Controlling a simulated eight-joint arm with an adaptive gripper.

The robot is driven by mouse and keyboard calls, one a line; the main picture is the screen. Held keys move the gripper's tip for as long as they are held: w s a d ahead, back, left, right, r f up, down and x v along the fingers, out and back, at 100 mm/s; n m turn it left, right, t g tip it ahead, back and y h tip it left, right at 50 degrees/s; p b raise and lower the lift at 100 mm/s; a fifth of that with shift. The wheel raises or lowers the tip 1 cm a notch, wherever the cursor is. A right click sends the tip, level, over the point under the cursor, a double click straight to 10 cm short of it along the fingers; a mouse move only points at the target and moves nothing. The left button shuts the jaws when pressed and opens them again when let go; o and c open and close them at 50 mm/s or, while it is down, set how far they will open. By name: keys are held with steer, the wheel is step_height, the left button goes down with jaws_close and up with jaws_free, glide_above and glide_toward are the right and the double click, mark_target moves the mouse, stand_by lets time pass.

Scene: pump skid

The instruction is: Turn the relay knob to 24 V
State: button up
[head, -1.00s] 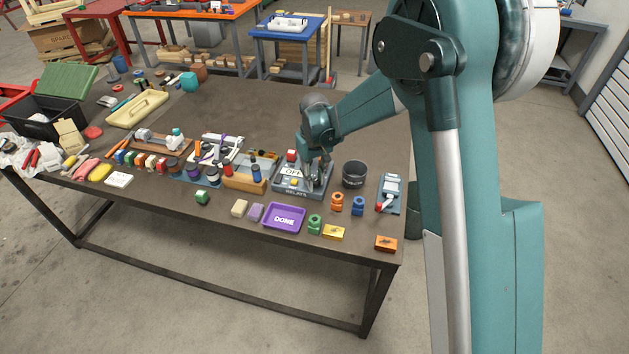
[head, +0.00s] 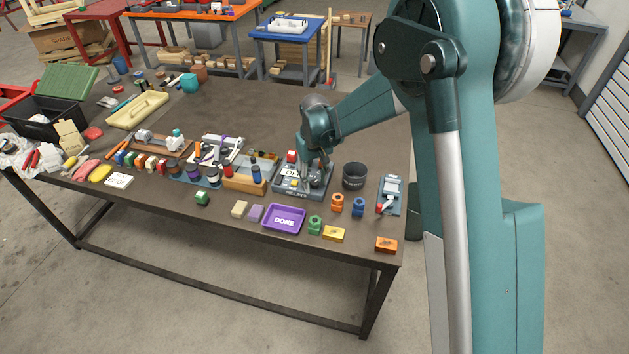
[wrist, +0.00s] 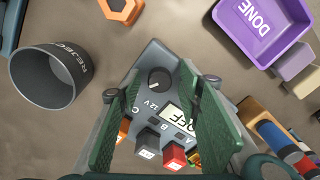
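The relay panel (wrist: 148,63) is a grey box with a small black round knob (wrist: 160,82) near one end. The knob bears a pale pointer line; a "12 V" label is printed beside it, and no 24 V mark is readable. In the head view my gripper (head: 308,170) is over the panel (head: 290,193) and hides the knob.
Red (wrist: 174,157) and grey blocks stand on the panel near the fingers. A dark REJECT cup (head: 354,176) stands right of the panel. A purple DONE tray (head: 284,218) lies in front. An orange hex part (wrist: 120,10) is nearby. Open table lies behind.

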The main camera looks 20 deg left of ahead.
mark_target(316, 183)
step_height(316, 183, up, 12)
stand_by(0.8)
stand_by(0.3)
steer(key=shift+d+r, duration=0.1)
steer(key=s+d+r+m+t, duration=0.1)
steer(key=s+d+r, duration=0.35)
steer(key=d, duration=0.45)
steer(key=s+d+r+m+t+y, duration=0.1)
steer(key=s+d+r, duration=0.4)
steer(key=d, duration=0.4)
steer(key=s+d+r+m+t, duration=0.1)
steer(key=s+d+r+m, duration=0.15)
steer(key=d+r, duration=0.45)
steer(key=s+d+f+m+t, duration=0.1)
steer(key=s+d+t, duration=0.1)
steer(key=s+d, duration=0.7)
steer(key=s+d+f+m+t+h, duration=0.1)
steer(key=s+d+f+m+t, duration=0.1)
steer(key=s+d, duration=0.8)
steer(key=shift+s+f, duration=0.2)
steer(key=shift+s, duration=1)
